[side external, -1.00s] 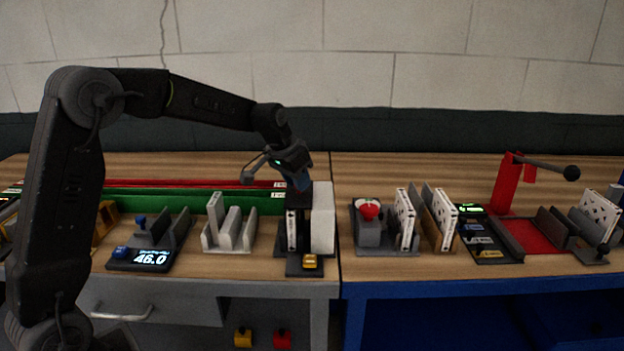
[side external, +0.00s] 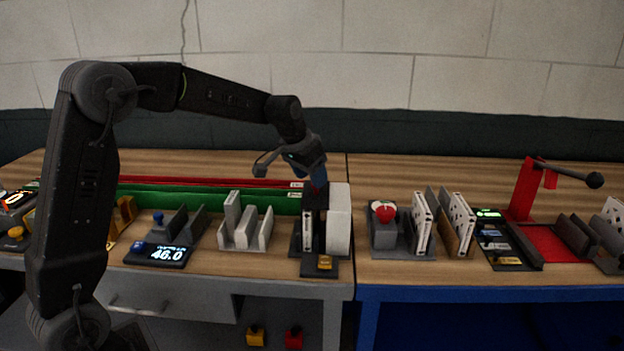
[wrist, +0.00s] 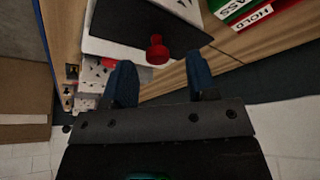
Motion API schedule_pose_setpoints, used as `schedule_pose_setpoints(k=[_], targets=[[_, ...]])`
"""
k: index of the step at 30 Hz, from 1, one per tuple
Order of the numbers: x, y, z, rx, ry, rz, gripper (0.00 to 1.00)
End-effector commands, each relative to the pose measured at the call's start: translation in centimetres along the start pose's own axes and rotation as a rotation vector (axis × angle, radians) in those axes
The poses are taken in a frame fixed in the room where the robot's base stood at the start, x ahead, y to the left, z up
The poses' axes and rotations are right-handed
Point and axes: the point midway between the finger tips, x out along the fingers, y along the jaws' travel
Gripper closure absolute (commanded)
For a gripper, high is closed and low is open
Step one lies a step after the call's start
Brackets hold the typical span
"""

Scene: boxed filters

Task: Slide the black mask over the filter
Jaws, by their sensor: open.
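The black mask (wrist: 130,22) is a dark flat plate with a red knob (wrist: 157,50) in the wrist view. In the side external view it is the dark top piece (side external: 314,200) of a black stand. A white speckled filter edge (side external: 307,231) shows upright in the stand, and white surface shows below the mask in the wrist view. How far the mask covers the filter is not clear. My gripper (wrist: 161,68) is open, its blue fingers on either side of the knob and apart from it. In the side external view my gripper (side external: 318,172) is just above the knob.
Left are a grey slotted rack (side external: 245,238) and a display reading 46.0 (side external: 160,254). Green and red trays (side external: 205,198) lie behind. Racked filters (side external: 422,225) stand right.

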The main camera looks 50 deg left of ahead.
Motion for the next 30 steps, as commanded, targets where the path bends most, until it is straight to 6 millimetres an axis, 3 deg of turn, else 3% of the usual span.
schedule_pose_setpoints(k=[9,15,21,30], targets=[[-7.2,-0.1,0.0,-0.001,0.004,-0.003,0.47],[-10.6,-0.1,0.0,-0.001,0.002,-0.002,0.47],[-11.9,-0.1,0.1,-0.001,-0.001,-0.002,0.47],[-12.0,-0.1,0.1,-0.001,-0.001,-0.001,0.47]])
